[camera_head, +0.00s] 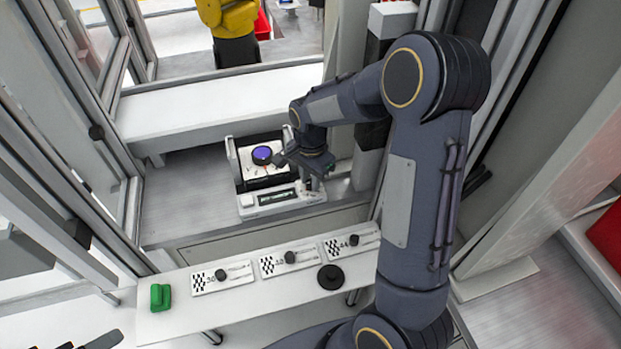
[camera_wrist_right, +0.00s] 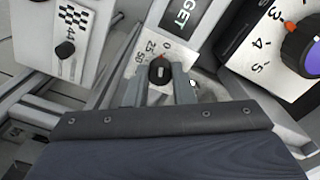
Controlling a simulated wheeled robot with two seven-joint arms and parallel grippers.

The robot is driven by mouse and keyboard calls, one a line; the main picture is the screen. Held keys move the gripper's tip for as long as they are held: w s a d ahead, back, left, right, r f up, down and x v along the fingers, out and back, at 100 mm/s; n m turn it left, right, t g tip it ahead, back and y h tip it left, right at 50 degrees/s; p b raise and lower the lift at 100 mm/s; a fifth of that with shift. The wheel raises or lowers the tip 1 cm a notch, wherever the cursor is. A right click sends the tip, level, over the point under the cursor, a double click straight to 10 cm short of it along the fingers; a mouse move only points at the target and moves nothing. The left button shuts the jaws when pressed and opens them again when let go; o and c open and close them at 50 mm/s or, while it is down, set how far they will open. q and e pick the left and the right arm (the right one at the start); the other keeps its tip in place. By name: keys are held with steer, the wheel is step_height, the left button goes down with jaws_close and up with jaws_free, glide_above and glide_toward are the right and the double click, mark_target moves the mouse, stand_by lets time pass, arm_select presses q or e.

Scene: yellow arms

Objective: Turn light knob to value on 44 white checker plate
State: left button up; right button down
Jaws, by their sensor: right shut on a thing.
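My right gripper (camera_head: 312,178) reaches the front right corner of a white device (camera_head: 290,205). In the right wrist view, my right gripper (camera_wrist_right: 162,90) is shut on a small black knob (camera_wrist_right: 160,72), one finger on each side. Its scale reads 0, 25 and 50, with an orange mark near 0. The head view does not show this knob clearly behind the gripper. The white checker plate marked 44 (camera_head: 352,243) is the rightmost plate on the front shelf; it also shows in the right wrist view (camera_wrist_right: 70,45). My left gripper is not in view.
The device also has a large purple-topped knob (camera_head: 262,155) and a display (camera_head: 277,197). Two more checker plates (camera_head: 221,276) (camera_head: 287,259), a black disc (camera_head: 331,277) and a green block (camera_head: 160,297) are on the shelf (camera_head: 240,308). Metal framing stands close at the right.

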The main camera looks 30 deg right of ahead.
steer(key=n+b, duration=0.1)
steer(key=n, duration=0.9)
steer(key=shift+n, duration=0.4)
steer(key=n, duration=0.5)
steer(key=shift+b, duration=0.35)
steer(key=n, duration=0.5)
steer(key=shift+n, duration=0.4)
steer(key=c, duration=1.2)
jaws_free()
steer(key=shift+c, duration=0.2)
